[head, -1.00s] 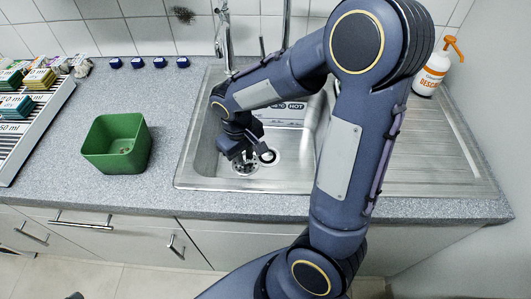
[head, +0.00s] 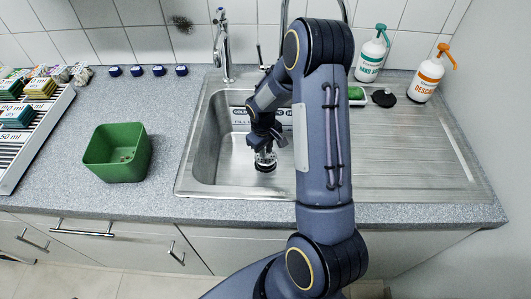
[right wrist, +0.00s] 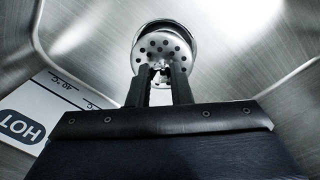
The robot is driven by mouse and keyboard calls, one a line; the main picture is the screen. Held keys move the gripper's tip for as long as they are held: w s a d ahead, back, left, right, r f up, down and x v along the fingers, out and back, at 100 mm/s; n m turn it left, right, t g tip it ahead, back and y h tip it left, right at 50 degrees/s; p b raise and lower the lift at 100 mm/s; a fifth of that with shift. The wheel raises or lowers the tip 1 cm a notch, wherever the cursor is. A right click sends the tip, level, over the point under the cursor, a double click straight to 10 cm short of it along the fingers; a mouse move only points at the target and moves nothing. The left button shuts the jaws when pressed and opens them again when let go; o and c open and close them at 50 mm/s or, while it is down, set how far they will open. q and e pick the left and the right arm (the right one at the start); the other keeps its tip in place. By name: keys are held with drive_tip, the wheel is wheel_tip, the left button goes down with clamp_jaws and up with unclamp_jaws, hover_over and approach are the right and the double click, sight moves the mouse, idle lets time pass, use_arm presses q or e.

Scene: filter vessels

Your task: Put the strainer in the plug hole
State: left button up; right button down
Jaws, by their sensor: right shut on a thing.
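The strainer (right wrist: 158,48) is a round metal disc with several dark holes and a small knob. My right gripper (right wrist: 160,80) is shut on the knob, with the disc beyond the fingertips in the right wrist view. In the head view my right gripper (head: 264,142) points down into the sink basin, with the shiny strainer (head: 264,156) below it. The dark round plug hole (head: 265,167) shows just under the strainer and is partly covered. I cannot tell whether the strainer is seated in it or just above it. My left gripper is out of view.
The steel sink (head: 205,160) has a label plate on its back wall and a tap (head: 222,45) behind. A green box (head: 118,155) stands left. A rack (head: 35,130) is at far left. Two pump bottles (head: 428,75), a sponge and a black item are at back right.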

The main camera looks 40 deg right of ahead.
drive_tip(key=shift+f, duration=1.25)
drive_tip(key=shift+f, duration=0.1)
drive_tip(key=c, duration=1.3)
unclamp_jaws()
